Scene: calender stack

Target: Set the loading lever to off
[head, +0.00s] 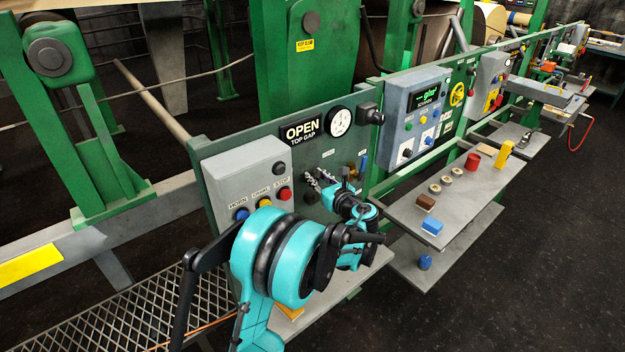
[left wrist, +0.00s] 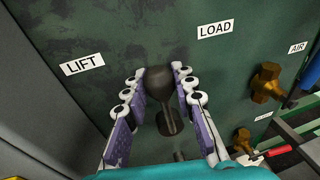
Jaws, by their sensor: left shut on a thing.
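A dark lever with a round knob (left wrist: 158,80) stands out from the green panel in the left wrist view. White labels LIFT (left wrist: 82,64) and LOAD (left wrist: 215,29) are on the panel above it, one to each side. My left gripper (left wrist: 160,88) has its fingers on both sides of the knob and is shut on it. In the head view my left gripper (head: 322,184) is at the panel below the round gauge, and the arm hides much of the lever. My right gripper is not in view.
A grey button box (head: 250,170) is close to the left of my left gripper. Brass valves (left wrist: 266,82) are at the right in the wrist view, by the AIR label (left wrist: 298,47). A grey shelf (head: 462,205) with small blocks stands further right.

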